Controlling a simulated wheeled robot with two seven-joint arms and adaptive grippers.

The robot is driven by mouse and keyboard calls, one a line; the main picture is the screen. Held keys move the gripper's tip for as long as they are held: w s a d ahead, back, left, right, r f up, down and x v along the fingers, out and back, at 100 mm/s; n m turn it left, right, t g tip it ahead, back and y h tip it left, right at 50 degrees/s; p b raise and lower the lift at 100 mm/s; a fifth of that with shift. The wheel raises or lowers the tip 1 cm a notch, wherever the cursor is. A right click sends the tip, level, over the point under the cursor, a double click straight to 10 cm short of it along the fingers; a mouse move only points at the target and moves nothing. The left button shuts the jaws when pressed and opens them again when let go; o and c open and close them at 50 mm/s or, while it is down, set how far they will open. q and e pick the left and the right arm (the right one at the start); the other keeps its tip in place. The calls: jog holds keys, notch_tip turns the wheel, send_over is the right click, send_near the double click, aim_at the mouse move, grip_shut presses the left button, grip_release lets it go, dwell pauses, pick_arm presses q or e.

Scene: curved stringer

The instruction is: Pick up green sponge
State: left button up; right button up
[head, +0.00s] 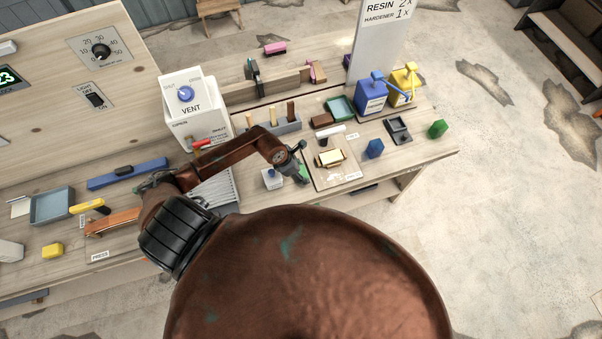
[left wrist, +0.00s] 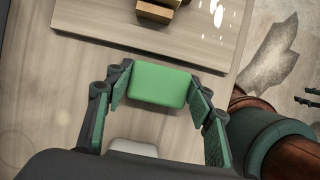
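The green sponge (left wrist: 160,84) is a rounded block on the light wood bench, just in front of a raised board. My left gripper (left wrist: 160,86) is open around it, with one finger on each side. The fingertips are very close to its sides; I cannot tell whether they touch it. In the head view my left gripper (head: 299,177) is lowered at the bench's front edge and the sponge (head: 304,170) is mostly hidden. Small dark prongs at the right edge of the left wrist view may be my right gripper (left wrist: 312,96).
A wooden board (head: 335,172) with a framed block lies right beside the gripper.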

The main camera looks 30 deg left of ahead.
pick_arm(q)
jog(key=c, duration=0.4)
jog(key=shift+o, duration=0.2)
jog(key=shift+r, duration=0.1)
jog(key=shift+w+r+b, duration=0.1)
jog(key=shift+r+b, duration=0.25)
jog(key=shift+r, duration=0.2)
jog(key=s+a+r+b, duration=0.2)
jog(key=s+r+b, duration=0.1)
jog(key=s+r, duration=0.8)
jog(key=s, duration=0.3)
jog(key=shift+a+r, duration=0.25)
jog(key=shift+r, duration=0.1)
jog(key=o, duration=0.3)
jog(key=shift+w, duration=0.1)
jog(key=c, duration=0.4)
